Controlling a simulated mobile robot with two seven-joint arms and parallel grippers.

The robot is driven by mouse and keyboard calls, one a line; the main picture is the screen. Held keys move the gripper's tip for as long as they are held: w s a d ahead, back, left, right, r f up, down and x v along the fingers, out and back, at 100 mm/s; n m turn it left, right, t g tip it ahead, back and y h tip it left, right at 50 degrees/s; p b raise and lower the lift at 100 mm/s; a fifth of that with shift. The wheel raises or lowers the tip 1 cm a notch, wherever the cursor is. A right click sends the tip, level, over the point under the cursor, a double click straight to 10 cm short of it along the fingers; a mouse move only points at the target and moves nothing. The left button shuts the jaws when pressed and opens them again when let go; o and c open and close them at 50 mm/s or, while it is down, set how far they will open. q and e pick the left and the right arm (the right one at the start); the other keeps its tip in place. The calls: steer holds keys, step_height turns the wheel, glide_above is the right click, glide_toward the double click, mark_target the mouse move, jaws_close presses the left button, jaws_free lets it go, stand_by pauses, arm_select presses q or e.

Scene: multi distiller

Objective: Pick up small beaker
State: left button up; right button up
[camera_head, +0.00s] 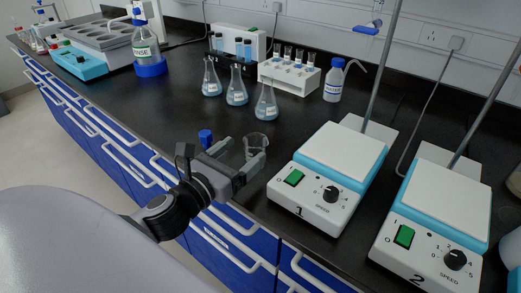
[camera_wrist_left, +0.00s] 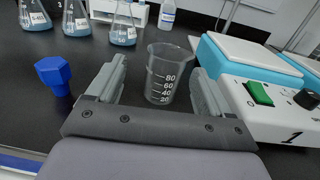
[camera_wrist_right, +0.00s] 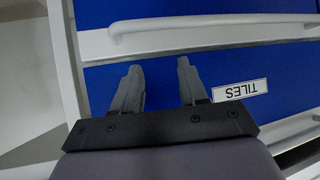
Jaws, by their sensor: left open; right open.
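The small beaker (camera_head: 256,143) is clear glass and stands upright on the black bench, left of hotplate 1. In the left wrist view the beaker (camera_wrist_left: 163,75) shows white marks from 20 to 80. My left gripper (camera_head: 244,158) is open at the beaker. In the left wrist view its fingers (camera_wrist_left: 158,82) stand on either side of the beaker, with a gap to the left finger; the right side is closer. My right gripper (camera_wrist_right: 157,72) is open and empty in front of a blue drawer with a white handle.
Hotplate 1 (camera_head: 326,182) stands close to the right of the beaker, with hotplate 2 (camera_head: 430,220) beyond. A blue stopper (camera_wrist_left: 53,75) stands left of the left gripper. Several flasks (camera_head: 237,86) and a white tube rack (camera_head: 290,76) stand behind.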

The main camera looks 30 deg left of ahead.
mark_target(261, 141)
arm_select(q)
steer(key=shift+w+d+f, duration=0.1)
steer(key=shift+w+d, duration=0.05)
steer(key=shift+w, duration=0.9)
steer(key=shift+w+d+r, duration=0.1)
steer(key=shift+w+d, duration=0.1)
steer(key=shift+w, duration=0.85)
steer(key=shift+w+d+f, duration=0.1)
steer(key=shift+w+d, duration=0.05)
steer(key=shift+w, duration=0.9)
steer(key=c, duration=1)
